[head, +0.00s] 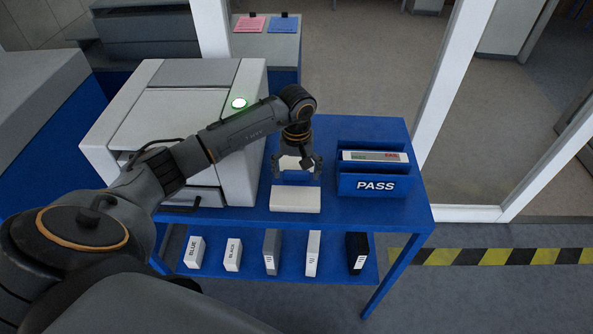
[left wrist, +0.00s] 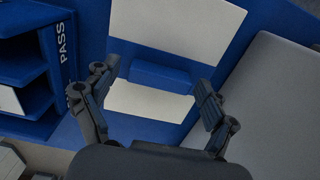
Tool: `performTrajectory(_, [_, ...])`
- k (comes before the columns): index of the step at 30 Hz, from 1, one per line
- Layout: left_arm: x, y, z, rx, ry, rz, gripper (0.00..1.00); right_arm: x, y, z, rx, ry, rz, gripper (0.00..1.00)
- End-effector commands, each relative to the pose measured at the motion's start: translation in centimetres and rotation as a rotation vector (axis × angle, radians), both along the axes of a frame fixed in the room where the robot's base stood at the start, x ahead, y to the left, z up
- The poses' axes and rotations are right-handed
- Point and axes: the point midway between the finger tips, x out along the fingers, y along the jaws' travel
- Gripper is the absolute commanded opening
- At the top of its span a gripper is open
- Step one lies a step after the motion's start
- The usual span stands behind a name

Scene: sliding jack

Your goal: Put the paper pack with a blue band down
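The paper pack with a blue band (head: 296,200) lies flat on the blue table, its white front end showing below my left gripper. In the left wrist view its two white ends (left wrist: 180,30) show with the blue band (left wrist: 161,78) between them; the band is close in colour to the table. My left gripper (head: 297,170) is over the pack, pointing down. Its fingers, also in the left wrist view (left wrist: 157,95), are spread on either side of the band, with visible gaps. My right gripper is not in view.
A blue PASS tray (head: 374,185) holding a pack with red marking (head: 375,156) stands right of the paper pack. A white printer (head: 166,110) with a green light stands left. Several small boxes (head: 271,250) stand on the lower shelf. Table space is clear behind the tray.

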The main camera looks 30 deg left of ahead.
Motion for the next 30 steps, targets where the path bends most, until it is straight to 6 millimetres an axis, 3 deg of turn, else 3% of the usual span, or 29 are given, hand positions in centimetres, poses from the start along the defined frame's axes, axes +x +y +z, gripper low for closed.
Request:
performTrajectory(11, [0.0, 0.0, 0.4, -0.001, 0.0, 0.0, 0.88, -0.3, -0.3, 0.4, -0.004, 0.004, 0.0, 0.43])
performTrajectory(13, [0.1, 0.0, 0.8, 0.0, -0.004, 0.0, 0.88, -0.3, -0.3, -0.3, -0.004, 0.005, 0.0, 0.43])
performTrajectory(24, [0.2, 0.0, 8.3, 0.001, -0.007, 0.0, 0.88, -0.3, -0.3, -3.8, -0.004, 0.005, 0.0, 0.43])
performTrajectory(30, [0.1, 0.0, 11.2, -0.001, -0.003, 0.0, 0.88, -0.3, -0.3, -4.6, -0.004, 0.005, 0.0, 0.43])
